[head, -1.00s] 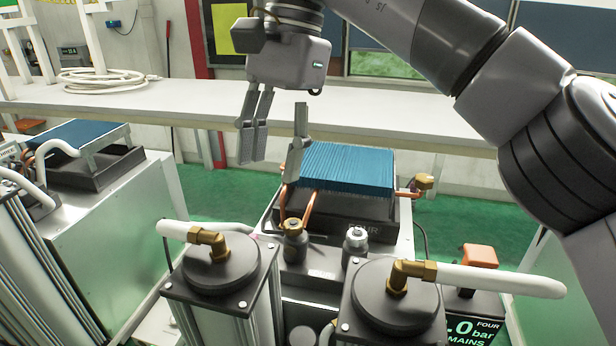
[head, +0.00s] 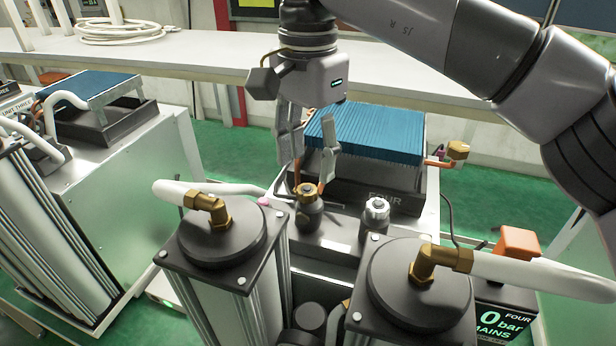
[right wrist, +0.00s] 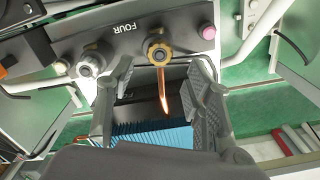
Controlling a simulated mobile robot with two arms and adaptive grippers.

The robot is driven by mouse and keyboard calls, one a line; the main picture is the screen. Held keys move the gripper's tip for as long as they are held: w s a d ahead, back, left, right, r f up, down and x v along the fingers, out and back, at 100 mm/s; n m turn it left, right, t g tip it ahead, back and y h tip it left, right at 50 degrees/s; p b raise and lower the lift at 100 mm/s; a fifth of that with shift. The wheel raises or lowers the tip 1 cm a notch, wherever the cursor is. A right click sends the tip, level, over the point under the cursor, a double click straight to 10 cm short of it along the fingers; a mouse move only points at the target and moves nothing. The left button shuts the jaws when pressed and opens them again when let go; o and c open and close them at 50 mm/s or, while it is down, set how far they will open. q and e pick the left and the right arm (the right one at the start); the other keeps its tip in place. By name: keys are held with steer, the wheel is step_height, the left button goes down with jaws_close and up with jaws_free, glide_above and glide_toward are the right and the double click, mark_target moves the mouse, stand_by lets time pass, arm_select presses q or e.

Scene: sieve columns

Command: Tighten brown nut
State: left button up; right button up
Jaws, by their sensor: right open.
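The brown nut (head: 306,190) is a brass-brown ring on top of a dark round fitting, on the unit marked FOUR, with a copper pipe beside it. It also shows in the right wrist view (right wrist: 160,56), beyond and between the fingertips. My right gripper (head: 308,170) is open and empty, pointing down just above and behind the nut. In the right wrist view the two fingers (right wrist: 158,82) stand apart on either side of the copper pipe. I see no contact with the nut. My left gripper is not in view.
A silver-topped fitting (head: 376,212) stands to the right of the nut. Two columns with brass elbows (head: 208,206) (head: 428,262) and white hoses stand in front. A blue finned block (head: 366,134) is behind. An orange-topped box (head: 517,243) is at right.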

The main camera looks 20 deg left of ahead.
mark_target(307, 189)
steer(key=f, duration=0.3)
steer(key=shift+s+f+p, duration=0.25)
steer(key=shift+f+p, duration=0.05)
steer(key=shift+p, duration=0.1)
steer(key=shift+w+f, duration=0.15)
steer(key=shift+f, duration=0.35)
jaws_close()
